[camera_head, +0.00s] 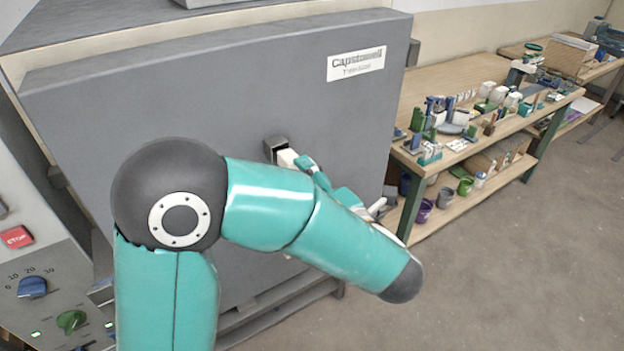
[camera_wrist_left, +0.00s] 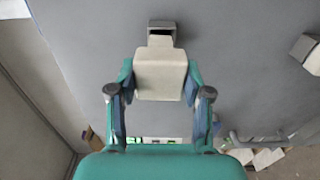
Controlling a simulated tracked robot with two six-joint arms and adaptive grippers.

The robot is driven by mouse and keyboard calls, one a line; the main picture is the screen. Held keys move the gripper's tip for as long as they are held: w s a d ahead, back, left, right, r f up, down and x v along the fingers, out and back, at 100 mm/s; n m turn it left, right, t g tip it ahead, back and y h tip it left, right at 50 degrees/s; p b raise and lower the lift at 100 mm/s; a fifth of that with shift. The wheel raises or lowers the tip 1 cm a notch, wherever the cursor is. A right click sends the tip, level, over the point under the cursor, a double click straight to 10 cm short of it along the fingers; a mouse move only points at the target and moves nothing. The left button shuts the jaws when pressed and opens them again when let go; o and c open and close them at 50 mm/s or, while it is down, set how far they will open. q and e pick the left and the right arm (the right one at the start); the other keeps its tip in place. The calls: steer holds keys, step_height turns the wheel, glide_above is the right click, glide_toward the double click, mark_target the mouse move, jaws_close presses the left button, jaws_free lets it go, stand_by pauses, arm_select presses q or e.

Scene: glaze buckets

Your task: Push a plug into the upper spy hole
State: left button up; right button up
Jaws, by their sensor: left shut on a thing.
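The upper spy hole (camera_head: 275,148) is a dark opening in a grey metal frame on the kiln door; it also shows in the left wrist view (camera_wrist_left: 162,29). My left gripper (camera_wrist_left: 160,78) is shut on a cream, block-shaped plug (camera_wrist_left: 160,68), one finger on each side. The plug's narrower end points at the opening and overlaps the frame's near edge in the wrist view; dark space shows above it. I cannot tell how far it is inside. In the head view the plug (camera_head: 288,158) is at the hole, with my gripper (camera_head: 310,170) behind it, partly hidden by my arm.
The grey kiln door (camera_head: 200,90) carries a white label. A second pale block (camera_wrist_left: 312,58) is at the wrist view's right edge. A control panel (camera_head: 40,290) is at lower left. A workbench (camera_head: 455,75) with small items stands right; open floor lies before it.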

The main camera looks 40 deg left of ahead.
mark_target(289, 161)
arm_select(q)
steer(key=shift+w+a+p, duration=0.1)
steer(key=shift+a+p, duration=0.2)
stand_by(0.4)
steer(key=shift+w+a+p, duration=0.3)
steer(key=shift+a+p, duration=0.15)
steer(key=shift+a, duration=0.2)
steer(key=shift+a, duration=0.2)
steer(key=shift+p+x, duration=0.7)
steer(key=shift+x, duration=0.1)
steer(key=shift+w, duration=0.1)
steer(key=shift+w+a+p, duration=0.2)
steer(key=shift+a+p, duration=0.35)
steer(key=shift+p, duration=0.05)
steer(key=shift+a, duration=0.1)
stand_by(0.3)
steer(key=shift+w+a+p, duration=0.2)
steer(key=shift+a+p, duration=0.15)
steer(key=shift+p, duration=0.2)
